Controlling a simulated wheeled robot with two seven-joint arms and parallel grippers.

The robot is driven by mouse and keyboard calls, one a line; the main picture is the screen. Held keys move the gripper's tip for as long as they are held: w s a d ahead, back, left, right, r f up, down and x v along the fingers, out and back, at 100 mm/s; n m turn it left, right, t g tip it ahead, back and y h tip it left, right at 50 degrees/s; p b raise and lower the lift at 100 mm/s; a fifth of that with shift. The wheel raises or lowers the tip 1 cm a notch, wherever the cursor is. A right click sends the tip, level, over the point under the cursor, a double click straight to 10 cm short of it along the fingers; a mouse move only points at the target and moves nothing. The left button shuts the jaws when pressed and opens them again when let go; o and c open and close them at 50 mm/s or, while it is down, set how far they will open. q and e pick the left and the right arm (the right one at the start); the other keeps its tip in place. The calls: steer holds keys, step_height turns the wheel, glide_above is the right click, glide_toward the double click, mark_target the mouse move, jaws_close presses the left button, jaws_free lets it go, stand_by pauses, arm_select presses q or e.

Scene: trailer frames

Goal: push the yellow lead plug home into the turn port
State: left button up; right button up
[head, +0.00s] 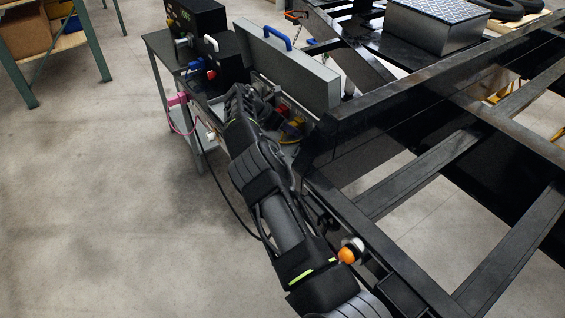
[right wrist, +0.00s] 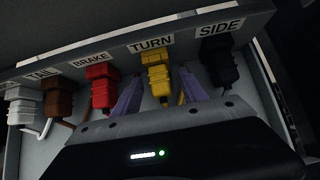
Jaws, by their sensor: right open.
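In the right wrist view the yellow lead plug (right wrist: 158,80) stands under the TURN label (right wrist: 151,44), lined up with the turn port. The port's mouth is hidden by the plug and the lip above, and I cannot tell how deep the plug sits. My right gripper (right wrist: 160,92) is open, with one purple finger on each side of the yellow plug. A gap shows on both sides, and the yellow lead runs down behind the gripper body. In the head view my right arm reaches to the grey box and hides most of the plug row. My left gripper is not in view.
A red plug (right wrist: 101,88) is close left of the fingers, with brown (right wrist: 59,97) and white (right wrist: 24,106) plugs beyond. A black plug (right wrist: 217,62) is close right under SIDE. The black trailer frame (head: 375,95) runs along the right. Open floor (head: 90,200) lies left.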

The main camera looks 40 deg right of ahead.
steer(key=v, duration=0.7)
steer(key=shift+a+r+b, duration=0.25)
steer(key=shift+r+b, duration=0.05)
steer(key=shift+b, duration=0.1)
